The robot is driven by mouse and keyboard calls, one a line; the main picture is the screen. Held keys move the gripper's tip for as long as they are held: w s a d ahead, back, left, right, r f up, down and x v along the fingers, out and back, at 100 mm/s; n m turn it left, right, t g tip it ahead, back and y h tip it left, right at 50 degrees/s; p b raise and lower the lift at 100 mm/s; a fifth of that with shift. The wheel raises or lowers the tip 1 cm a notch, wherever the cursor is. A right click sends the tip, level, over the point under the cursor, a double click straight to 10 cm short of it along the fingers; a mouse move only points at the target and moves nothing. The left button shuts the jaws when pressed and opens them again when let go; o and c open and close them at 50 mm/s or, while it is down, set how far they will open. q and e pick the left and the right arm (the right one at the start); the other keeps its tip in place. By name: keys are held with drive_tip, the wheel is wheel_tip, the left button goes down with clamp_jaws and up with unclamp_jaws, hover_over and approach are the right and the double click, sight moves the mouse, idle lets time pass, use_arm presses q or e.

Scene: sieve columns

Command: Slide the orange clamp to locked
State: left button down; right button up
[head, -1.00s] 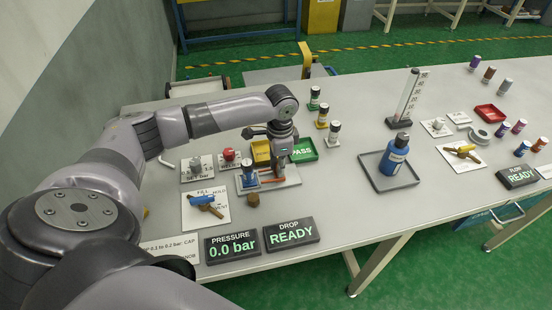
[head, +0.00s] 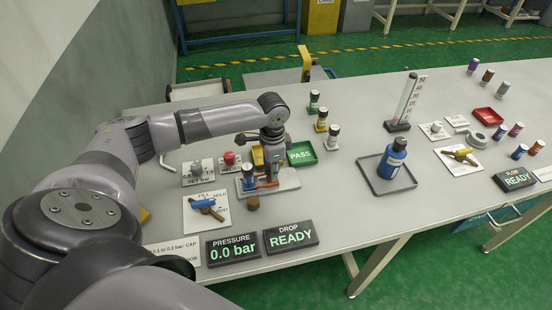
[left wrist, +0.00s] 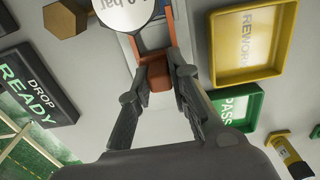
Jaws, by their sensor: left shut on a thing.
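The orange clamp (head: 268,184) sits on a pale base plate (head: 285,184), beside a small blue-bodied fixture (head: 249,178). My left gripper (head: 270,173) reaches down over the plate, and its wrist hides part of the clamp in the head view. In the left wrist view the fingers (left wrist: 157,80) are shut on the clamp's orange block (left wrist: 156,72), with orange arms running up beside a round white dial (left wrist: 125,12). I cannot read any lock marking. My right gripper is not in view.
Close by are a brown hexagonal piece (head: 253,203), a blue valve handle (head: 203,202), a green PASS tray (head: 302,153) and a yellow REWORK tray (left wrist: 252,42). The PRESSURE display (head: 233,248) reads 0.0 bar; the DROP display (head: 291,235) reads READY.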

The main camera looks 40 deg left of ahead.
use_arm(q)
drive_tip(key=shift+s+a+p, duration=0.7)
drive_tip(key=shift+s+p, duration=0.1)
drive_tip(key=shift+s, duration=0.05)
drive_tip(key=c, duration=1.6)
unclamp_jaws()
drive_tip(key=shift+o, duration=0.2)
drive_tip(key=shift+r, duration=0.1)
wheel_tip(320, 180, up, 6)
drive_tip(key=p, duration=0.6)
drive_tip(key=shift+p, duration=0.35)
